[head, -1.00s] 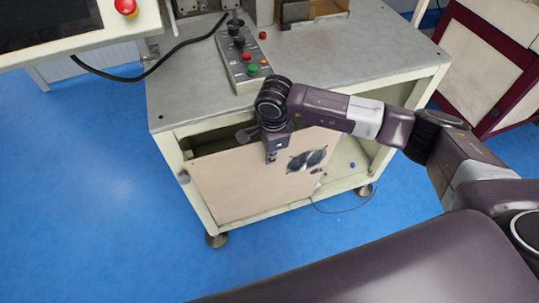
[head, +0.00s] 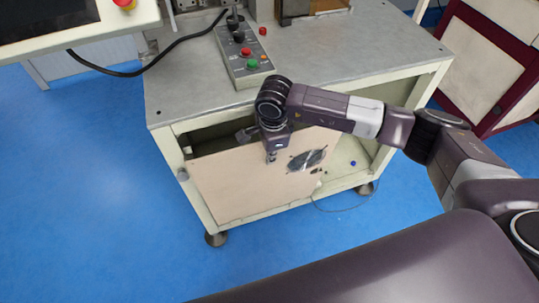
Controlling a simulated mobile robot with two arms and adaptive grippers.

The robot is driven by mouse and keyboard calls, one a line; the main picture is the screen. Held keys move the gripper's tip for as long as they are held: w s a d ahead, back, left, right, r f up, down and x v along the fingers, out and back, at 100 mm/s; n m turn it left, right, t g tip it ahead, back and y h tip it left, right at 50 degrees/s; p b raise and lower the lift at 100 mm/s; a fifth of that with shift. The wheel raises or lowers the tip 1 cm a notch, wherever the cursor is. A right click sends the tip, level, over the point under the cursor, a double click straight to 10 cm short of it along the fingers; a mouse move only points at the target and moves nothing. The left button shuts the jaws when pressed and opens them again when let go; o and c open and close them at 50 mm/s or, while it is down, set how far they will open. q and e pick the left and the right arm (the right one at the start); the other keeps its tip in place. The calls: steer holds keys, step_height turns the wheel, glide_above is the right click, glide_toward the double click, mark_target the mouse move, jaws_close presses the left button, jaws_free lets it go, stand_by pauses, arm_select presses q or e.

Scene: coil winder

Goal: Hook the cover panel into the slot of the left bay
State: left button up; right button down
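My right gripper (head: 271,156) is at the panel's top edge, with one finger in front of the sheet. It looks shut on the panel; the other finger is mostly hidden. The slot is hidden, and I cannot tell whether the panel's lower edge is in it. My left gripper is not in view.
The grey tabletop (head: 350,60) overhangs the bay. A control box (head: 240,52) with buttons and a lever stands on it. A monitor (head: 70,25) is at the upper left. A small blue item (head: 352,163) lies in the opening on the right. Blue floor is free at left.

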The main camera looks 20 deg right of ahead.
steer(key=shift+w+f+b, duration=0.1)
steer(key=shift+f+b, duration=1.15)
stand_by(0.4)
steer(key=c, duration=2.1)
jaws_free()
steer(key=r, duration=0.4)
steer(key=s+r, duration=0.1)
steer(key=r, duration=0.6)
steer(key=shift+s+r, duration=0.4)
